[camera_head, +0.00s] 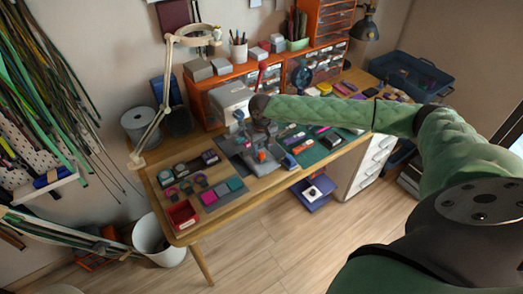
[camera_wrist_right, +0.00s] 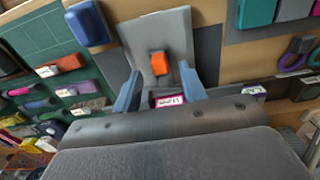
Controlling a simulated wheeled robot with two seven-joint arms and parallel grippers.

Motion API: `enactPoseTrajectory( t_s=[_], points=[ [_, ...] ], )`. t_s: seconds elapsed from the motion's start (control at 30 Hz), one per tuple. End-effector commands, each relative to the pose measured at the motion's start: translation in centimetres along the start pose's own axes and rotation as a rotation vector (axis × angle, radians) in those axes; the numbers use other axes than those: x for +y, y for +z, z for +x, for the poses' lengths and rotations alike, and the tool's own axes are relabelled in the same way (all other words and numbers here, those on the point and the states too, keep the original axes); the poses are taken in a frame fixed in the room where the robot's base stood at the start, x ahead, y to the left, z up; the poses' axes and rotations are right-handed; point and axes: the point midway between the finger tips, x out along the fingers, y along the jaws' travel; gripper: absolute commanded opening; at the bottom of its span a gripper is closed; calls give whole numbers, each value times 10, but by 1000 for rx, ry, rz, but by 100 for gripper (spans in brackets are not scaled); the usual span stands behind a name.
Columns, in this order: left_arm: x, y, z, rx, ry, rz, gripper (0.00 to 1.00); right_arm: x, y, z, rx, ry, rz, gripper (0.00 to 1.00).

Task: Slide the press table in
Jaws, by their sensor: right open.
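The grey press (camera_head: 232,98) stands on the wooden table, in front of the orange drawer units. Its grey flat plate, which looks like the press table (camera_wrist_right: 147,28), lies in front of my right gripper in the right wrist view. An orange block (camera_wrist_right: 159,63) sits on the plate; orange also shows at the press in the head view (camera_head: 262,155). My right gripper (camera_wrist_right: 160,76) is open, with its blue-grey fingers on either side of the orange block. A pink labelled piece (camera_wrist_right: 170,101) shows between the fingers, nearer the palm. My left gripper is not in view.
A green mat (camera_head: 318,152) with several small coloured items lies right of the press. Dark trays and coloured pieces (camera_head: 222,190) and a red box (camera_head: 182,214) lie to its left. A lamp arm (camera_head: 158,115) rises at the left table edge.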

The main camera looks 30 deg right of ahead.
Motion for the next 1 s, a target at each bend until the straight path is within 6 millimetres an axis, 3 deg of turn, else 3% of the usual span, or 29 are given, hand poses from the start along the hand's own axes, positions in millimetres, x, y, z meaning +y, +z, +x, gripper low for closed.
enactPoseTrajectory(
  t_s=[0.3,0.63,0.87,1.0],
  points=[
    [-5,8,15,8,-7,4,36,1,0,24,-1,1,0,42],
    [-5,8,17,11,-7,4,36,0,0,26,0,1,-1,42],
    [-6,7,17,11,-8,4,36,0,0,26,0,1,-1,0],
    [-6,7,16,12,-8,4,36,0,-1,26,0,1,-1,0]
  ],
)
